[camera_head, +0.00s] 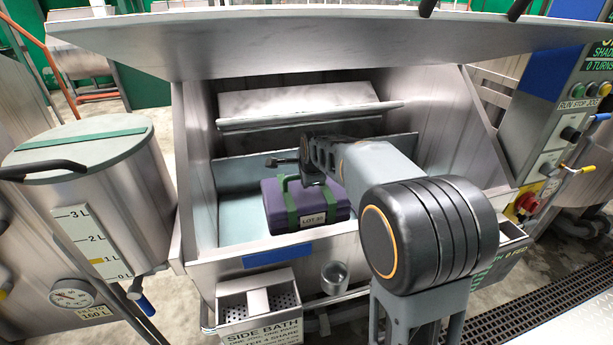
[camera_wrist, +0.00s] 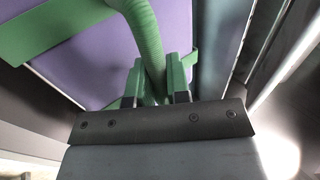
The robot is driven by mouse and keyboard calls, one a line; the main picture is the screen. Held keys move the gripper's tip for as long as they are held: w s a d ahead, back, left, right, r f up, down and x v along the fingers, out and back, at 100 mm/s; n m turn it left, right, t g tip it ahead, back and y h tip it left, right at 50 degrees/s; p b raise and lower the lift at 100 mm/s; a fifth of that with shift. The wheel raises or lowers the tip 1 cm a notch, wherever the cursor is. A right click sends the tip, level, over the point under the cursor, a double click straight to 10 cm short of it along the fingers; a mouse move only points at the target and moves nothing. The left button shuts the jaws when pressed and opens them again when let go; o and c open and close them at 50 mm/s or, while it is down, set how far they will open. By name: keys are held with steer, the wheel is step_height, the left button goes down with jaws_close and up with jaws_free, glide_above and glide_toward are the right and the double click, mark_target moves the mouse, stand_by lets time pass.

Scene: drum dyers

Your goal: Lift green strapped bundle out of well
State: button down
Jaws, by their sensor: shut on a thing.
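The bundle (camera_head: 300,205) is a purple block with green straps and a white "LOT" label. In the head view it is inside the steel well (camera_head: 235,235), over its pale blue bottom. I cannot tell whether it touches the bottom. My gripper (camera_wrist: 155,85) is shut on the bundle's ribbed green handle (camera_wrist: 143,35), which passes between the fingers in the wrist view. The purple side (camera_wrist: 95,65) lies just beyond the fingers. In the head view my arm hides part of the well's right side and the fingertips are hard to make out.
A large raised steel lid (camera_head: 330,55) overhangs the well. A ledge (camera_head: 310,120) crosses its back. A lidded drum (camera_head: 85,200) stands at left, a control panel (camera_head: 555,140) at right. A side bath (camera_head: 258,303) and a metal cup (camera_head: 335,277) sit at the front.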

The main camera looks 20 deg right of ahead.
steer(key=shift+r, duration=0.35)
step_height(320, 180, up, 11)
steer(key=p, duration=0.8)
steer(key=shift+f, duration=0.15)
steer(key=shift+s, duration=0.1)
stand_by(0.4)
